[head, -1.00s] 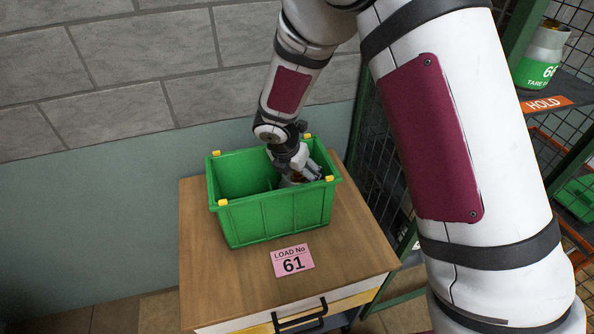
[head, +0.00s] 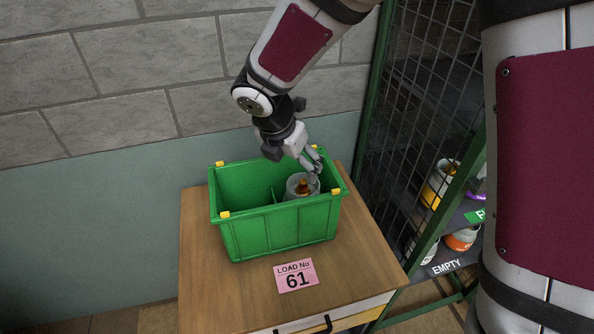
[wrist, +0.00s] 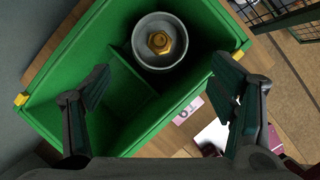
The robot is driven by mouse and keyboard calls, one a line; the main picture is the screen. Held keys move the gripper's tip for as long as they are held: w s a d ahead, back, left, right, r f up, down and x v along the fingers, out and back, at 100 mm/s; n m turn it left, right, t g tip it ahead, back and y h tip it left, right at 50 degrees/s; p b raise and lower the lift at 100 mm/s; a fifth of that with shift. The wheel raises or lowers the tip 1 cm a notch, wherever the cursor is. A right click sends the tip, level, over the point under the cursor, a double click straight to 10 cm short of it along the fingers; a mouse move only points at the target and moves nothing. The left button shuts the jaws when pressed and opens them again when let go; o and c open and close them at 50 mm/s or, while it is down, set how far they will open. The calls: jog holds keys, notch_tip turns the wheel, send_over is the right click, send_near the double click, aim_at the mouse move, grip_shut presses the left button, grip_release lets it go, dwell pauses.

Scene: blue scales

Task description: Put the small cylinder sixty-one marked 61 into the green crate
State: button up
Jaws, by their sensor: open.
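The green crate (head: 272,236) stands on a wooden cabinet, with a divider inside. A small grey cylinder (head: 301,193) with a brass valve stands upright in its right compartment; no number on it can be read. In the wrist view the cylinder (wrist: 159,60) stands in one compartment of the crate (wrist: 82,62), beside the divider. My gripper (head: 314,163) is above the crate's right side, apart from the cylinder. In the wrist view my gripper (wrist: 165,95) has its fingers spread wide with nothing between them.
A pink card (head: 296,276) reading "LOAD No 61" lies on the wooden cabinet (head: 358,250) in front of the crate. At right is a mesh cage with shelves and several cylinders, one yellow-banded (head: 438,185). A shelf label reads EMPTY (head: 447,268). The crate's left compartment looks empty.

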jog(key=shift+s+a+r, duration=0.1)
jog(key=shift+s+r, duration=0.05)
jog(key=shift+r, duration=0.3)
jog(key=s+d+r+m, duration=0.9)
jog(key=d+r+m, duration=0.3)
jog(key=r+m, duration=0.15)
jog(key=s+d+r+m+t+y, duration=0.1)
jog(key=s+d+m, duration=0.1)
jog(key=s+m, duration=0.5)
jog(key=s+d+r+m+t+y, duration=0.1)
jog(key=s+d+r+m, duration=0.1)
jog(key=s+m, duration=0.5)
jog(key=shift+d+r+m, duration=0.15)
jog(key=shift+r+m, duration=0.15)
jog(key=shift+m, duration=0.65)
jog(key=shift+s, duration=0.1)
